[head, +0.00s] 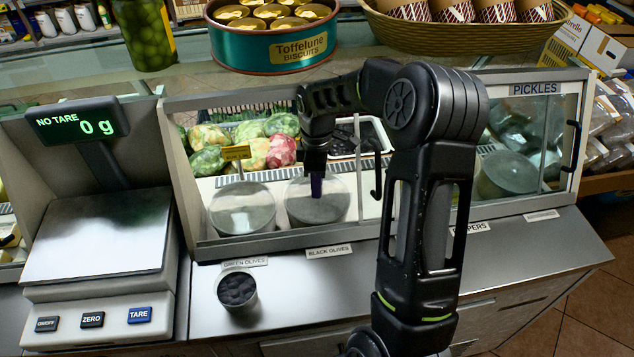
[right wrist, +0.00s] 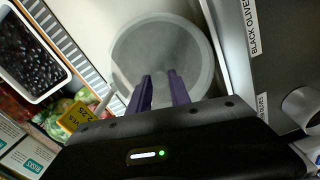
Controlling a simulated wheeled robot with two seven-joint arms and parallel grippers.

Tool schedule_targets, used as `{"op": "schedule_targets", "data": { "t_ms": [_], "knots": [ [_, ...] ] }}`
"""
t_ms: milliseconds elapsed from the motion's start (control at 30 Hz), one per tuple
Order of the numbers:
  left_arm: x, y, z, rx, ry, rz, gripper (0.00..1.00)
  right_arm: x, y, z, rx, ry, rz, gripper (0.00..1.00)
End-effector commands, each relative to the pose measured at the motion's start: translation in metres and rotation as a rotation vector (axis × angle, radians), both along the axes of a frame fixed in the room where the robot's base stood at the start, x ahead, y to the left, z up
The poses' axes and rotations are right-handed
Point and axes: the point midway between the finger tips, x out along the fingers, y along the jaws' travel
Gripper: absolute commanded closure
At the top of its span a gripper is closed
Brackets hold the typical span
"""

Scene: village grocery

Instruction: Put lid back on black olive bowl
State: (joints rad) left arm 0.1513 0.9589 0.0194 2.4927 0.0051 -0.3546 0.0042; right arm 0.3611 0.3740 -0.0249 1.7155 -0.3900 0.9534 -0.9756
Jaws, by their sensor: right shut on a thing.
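My right gripper (head: 317,185) reaches down into the glass counter case, behind the BLACK OLIVES label (head: 329,251). It is shut on the round grey lid (head: 318,208), at the lid's middle, where the fingers hide the grip. In the right wrist view the purple fingers (right wrist: 160,88) meet over the lid (right wrist: 160,50), which looks flat. The lid is at the black olive bowl's place; the bowl beneath is mostly hidden, and I cannot tell whether the lid is fully seated. My left gripper is not in view.
A second lidded bowl (head: 242,208) stands close left, behind the GREEN OLIVES label. A small cup of dark olives (head: 238,289) stands on the counter front. A scale (head: 100,240) is at left. The case's front frame and a white tray (right wrist: 65,80) of dark olives are nearby.

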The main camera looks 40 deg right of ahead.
Motion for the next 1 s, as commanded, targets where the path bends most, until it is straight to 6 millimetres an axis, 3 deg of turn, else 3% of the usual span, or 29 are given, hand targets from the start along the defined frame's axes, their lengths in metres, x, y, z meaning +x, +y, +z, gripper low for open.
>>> {"op": "schedule_targets", "data": {
  "t_ms": [167,200,467,667,900,1000],
  "knots": [
    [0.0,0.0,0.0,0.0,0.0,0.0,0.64,0.0001,0.0001,0.0001,0.0,0.0,0.0,1.0],
    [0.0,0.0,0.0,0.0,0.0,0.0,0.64,0.0001,0.0001,0.0001,0.0,0.0,0.0,0.73],
    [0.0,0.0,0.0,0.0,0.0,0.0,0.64,0.0,0.0,0.0001,0.0,0.0,0.0,0.52],
    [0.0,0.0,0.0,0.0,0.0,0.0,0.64,0.0,0.0,0.0,0.0,0.0,0.0,0.5],
    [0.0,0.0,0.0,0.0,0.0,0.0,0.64,0.0,0.0,0.0,0.0,0.0,0.0,0.3],
    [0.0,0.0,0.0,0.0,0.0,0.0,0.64,0.0,0.0,0.0,0.0,0.0,0.0,0.29]
  ]
}}
